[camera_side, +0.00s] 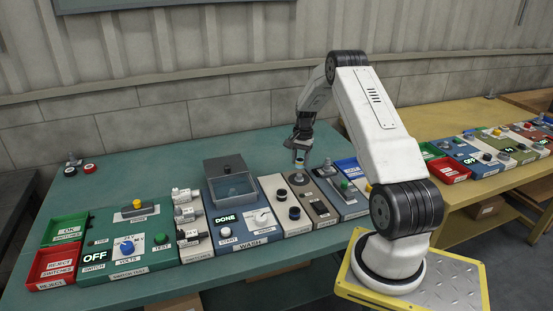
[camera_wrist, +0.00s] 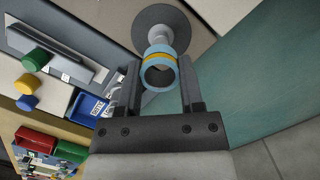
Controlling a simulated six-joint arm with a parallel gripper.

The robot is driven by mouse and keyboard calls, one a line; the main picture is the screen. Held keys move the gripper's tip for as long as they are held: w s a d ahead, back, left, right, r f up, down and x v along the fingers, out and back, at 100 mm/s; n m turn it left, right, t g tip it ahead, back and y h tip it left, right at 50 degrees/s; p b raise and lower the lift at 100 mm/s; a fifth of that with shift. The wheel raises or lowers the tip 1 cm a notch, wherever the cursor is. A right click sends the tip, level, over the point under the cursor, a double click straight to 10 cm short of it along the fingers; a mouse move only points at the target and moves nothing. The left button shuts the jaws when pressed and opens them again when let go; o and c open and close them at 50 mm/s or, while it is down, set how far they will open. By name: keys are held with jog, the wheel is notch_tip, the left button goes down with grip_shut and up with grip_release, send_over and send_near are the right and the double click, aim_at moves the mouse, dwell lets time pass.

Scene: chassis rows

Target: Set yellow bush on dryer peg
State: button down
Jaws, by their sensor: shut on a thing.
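The bush (camera_wrist: 155,56) is a pale blue ring with a yellow band, held between the two fingers of my gripper (camera_wrist: 160,74). Its dark open bore faces the wrist camera. Beyond it a pale peg (camera_wrist: 157,34) stands on a round grey disc (camera_wrist: 150,14). In the side view my gripper (camera_side: 300,142) points down above the same disc (camera_side: 299,178), on a brown panel right of the wash unit. The bush is in line with the peg; I cannot tell whether it is around the peg or just above it.
Left of the disc are a panel with black knobs (camera_side: 282,194) and the wash unit (camera_side: 236,222) with its lidded tank (camera_side: 231,182). To the right are a grey panel with a green knob (camera_side: 345,186) and a blue tray (camera_side: 351,167). The rear of the green table is mostly clear.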

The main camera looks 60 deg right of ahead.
aim_at(299, 175)
jog(key=shift+f, duration=2.4)
jog(key=shift+c, duration=0.7)
grip_release()
jog(key=shift+d+r, duration=0.2)
jog(key=shift+r, duration=1.05)
jog(key=shift+d+r, duration=0.2)
jog(key=shift+r, duration=1.1)
jog(key=shift+d+r, duration=0.2)
jog(key=shift+r, duration=1.05)
jog(key=shift+r, duration=0.1)
